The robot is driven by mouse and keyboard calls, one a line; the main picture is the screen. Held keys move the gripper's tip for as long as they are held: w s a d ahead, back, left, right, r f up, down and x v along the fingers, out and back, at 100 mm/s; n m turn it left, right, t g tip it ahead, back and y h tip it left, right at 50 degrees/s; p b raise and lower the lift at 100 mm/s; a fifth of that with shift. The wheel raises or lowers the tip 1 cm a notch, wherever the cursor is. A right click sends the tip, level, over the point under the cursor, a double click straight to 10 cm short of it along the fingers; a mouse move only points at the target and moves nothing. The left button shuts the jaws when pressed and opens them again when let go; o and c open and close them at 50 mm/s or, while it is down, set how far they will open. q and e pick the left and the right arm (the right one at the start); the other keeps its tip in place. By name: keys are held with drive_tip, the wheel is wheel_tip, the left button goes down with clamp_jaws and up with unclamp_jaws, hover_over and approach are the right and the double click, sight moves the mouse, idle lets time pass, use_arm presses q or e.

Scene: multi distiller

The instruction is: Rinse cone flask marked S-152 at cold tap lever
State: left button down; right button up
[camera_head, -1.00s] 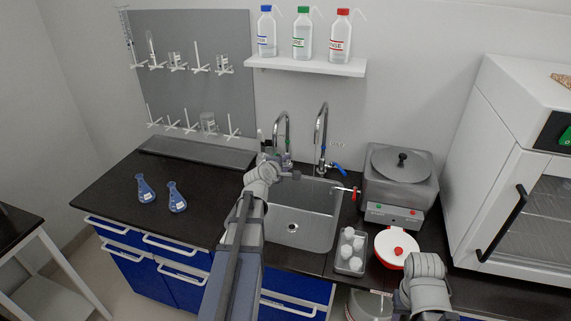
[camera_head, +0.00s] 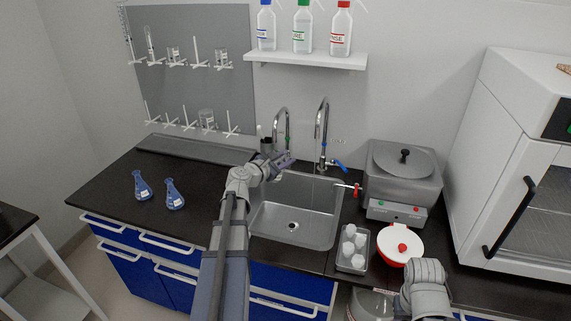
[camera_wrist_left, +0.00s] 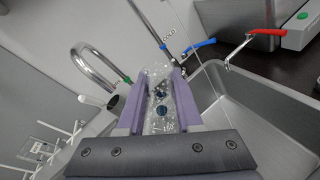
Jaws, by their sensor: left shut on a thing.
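My left gripper (camera_head: 282,160) is over the back left of the sink (camera_head: 336,236), near the bases of the taps. A tap with a blue lever (camera_head: 339,165) stands behind the sink. In the wrist view that blue lever (camera_wrist_left: 200,44) is right of the fingers, beside a "COLD" label. My right gripper is out of view; only my right arm shows at bottom right.
A green-marked tap (camera_head: 281,115) stands left of the blue-lever one. A red lever (camera_head: 356,189) is at the sink's right. Two blue flasks (camera_head: 142,187) stand on the left counter.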

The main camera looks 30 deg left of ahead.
use_arm(q)
drive_tip(key=shift+n, duration=0.4)
drive_tip(key=n+b, duration=0.1)
drive_tip(key=n+t+h+b, duration=0.1)
drive_tip(key=b, duration=0.1)
drive_tip(key=shift+f+n, duration=0.3)
drive_tip(key=shift+f, duration=0.05)
drive_tip(key=shift+r+n+t+b, duration=0.1)
drive_tip(key=shift+n+t+b, duration=0.3)
drive_tip(key=shift+n, duration=0.2)
drive_tip(key=shift+r, duration=0.15)
drive_tip(key=shift+r+n, duration=0.15)
drive_tip(key=shift+n, duration=0.15)
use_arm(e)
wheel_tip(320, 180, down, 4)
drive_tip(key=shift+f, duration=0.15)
